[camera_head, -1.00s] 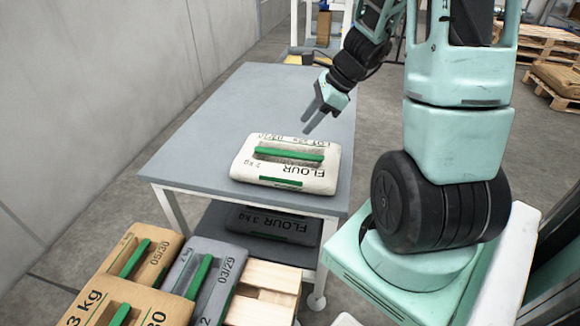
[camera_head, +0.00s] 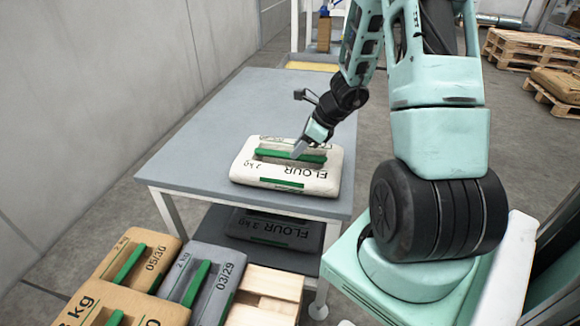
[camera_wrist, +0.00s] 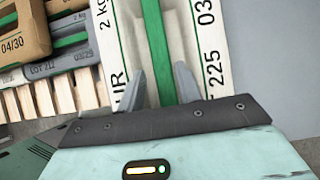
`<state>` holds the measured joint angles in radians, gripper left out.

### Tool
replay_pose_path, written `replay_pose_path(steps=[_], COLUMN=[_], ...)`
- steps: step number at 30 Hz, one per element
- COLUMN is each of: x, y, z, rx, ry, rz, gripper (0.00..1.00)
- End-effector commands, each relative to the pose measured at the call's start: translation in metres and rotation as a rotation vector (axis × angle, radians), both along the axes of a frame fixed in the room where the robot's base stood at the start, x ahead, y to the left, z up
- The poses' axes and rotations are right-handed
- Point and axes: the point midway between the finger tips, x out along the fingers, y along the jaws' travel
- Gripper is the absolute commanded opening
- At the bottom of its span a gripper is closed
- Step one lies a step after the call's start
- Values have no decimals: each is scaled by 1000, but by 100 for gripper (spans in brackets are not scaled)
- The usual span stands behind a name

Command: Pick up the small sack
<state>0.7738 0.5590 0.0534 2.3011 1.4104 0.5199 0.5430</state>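A small white flour sack (camera_head: 255,172) marked 2 kg lies flat on the grey table. A green handle (camera_head: 275,154) runs along its top. My gripper (camera_head: 299,150) is down at the right half of this handle. In the wrist view the sack (camera_wrist: 208,50) fills the upper middle. The two fingers of my gripper (camera_wrist: 158,82) stand apart, one on each side of the green handle (camera_wrist: 155,35), with gaps between fingers and handle. Whether the fingertips touch the sack top cannot be told.
The grey table (camera_head: 200,140) is clear behind and left of the sack. A dark 3 kg flour sack (camera_head: 275,228) lies on the shelf below. Brown sacks (camera_head: 145,262) and a grey sack (camera_head: 228,262) lie on a wooden pallet (camera_head: 265,292) in front. More pallets (camera_head: 520,45) stand at the back right.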

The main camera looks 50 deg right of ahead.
Motion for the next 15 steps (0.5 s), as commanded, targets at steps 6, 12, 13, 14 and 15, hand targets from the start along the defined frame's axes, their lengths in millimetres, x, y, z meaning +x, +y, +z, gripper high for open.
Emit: replay_pose_path(steps=[6,12,13,14,15], x=[14,24,25,25,25], y=[6,11,12,12,12], z=[-25,-42,-43,-43,-43], rx=[2,0,0,0,0], ry=[2,1,1,1,1], rz=[1,1,1,1,1], gripper=[35,35,35,35,35])
